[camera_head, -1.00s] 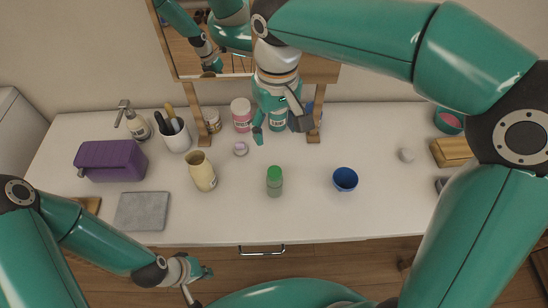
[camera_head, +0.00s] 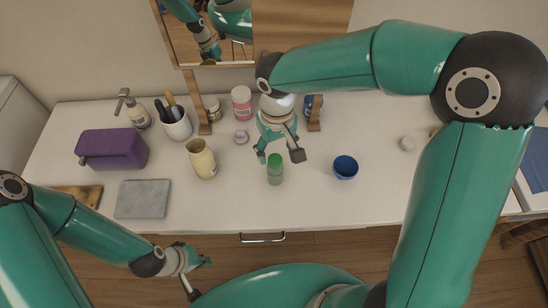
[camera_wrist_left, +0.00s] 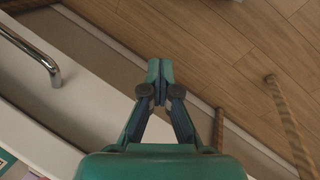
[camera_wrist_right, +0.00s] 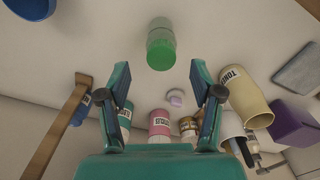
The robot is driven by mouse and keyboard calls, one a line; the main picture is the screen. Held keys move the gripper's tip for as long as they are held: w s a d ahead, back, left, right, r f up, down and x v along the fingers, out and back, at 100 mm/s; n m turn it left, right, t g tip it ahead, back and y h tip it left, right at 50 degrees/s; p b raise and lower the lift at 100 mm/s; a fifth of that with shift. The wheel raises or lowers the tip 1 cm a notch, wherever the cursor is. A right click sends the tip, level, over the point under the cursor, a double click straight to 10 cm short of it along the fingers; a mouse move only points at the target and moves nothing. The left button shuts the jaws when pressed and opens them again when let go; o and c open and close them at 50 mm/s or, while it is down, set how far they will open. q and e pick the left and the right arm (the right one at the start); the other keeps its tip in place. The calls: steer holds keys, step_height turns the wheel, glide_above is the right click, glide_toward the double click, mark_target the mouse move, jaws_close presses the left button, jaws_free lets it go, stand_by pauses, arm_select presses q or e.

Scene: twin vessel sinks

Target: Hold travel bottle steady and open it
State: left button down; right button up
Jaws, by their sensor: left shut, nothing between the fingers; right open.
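The travel bottle is a small translucent green bottle with a green cap (camera_head: 275,169). It stands upright on the white counter near its front middle. My right gripper (camera_head: 279,156) is open and empty just behind and above the bottle. In the right wrist view the bottle (camera_wrist_right: 161,44) lies beyond the spread fingertips (camera_wrist_right: 160,75), between their lines but apart from them. My left gripper (camera_head: 206,262) is shut and empty, low in front of the counter edge.
A small lidded jar (camera_head: 241,136), pink jar (camera_head: 242,103) and mirror stand are behind. A grey mat (camera_head: 143,199) and purple box (camera_head: 113,149) are left.

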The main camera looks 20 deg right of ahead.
mark_target(275, 159)
step_height(275, 159, down, 4)
steer(key=shift+a+r, duration=0.1)
steer(key=shift+r, duration=0.05)
steer(key=c, duration=0.8)
steer(key=shift+o, duration=0.2)
steer(key=shift+w+r, duration=0.1)
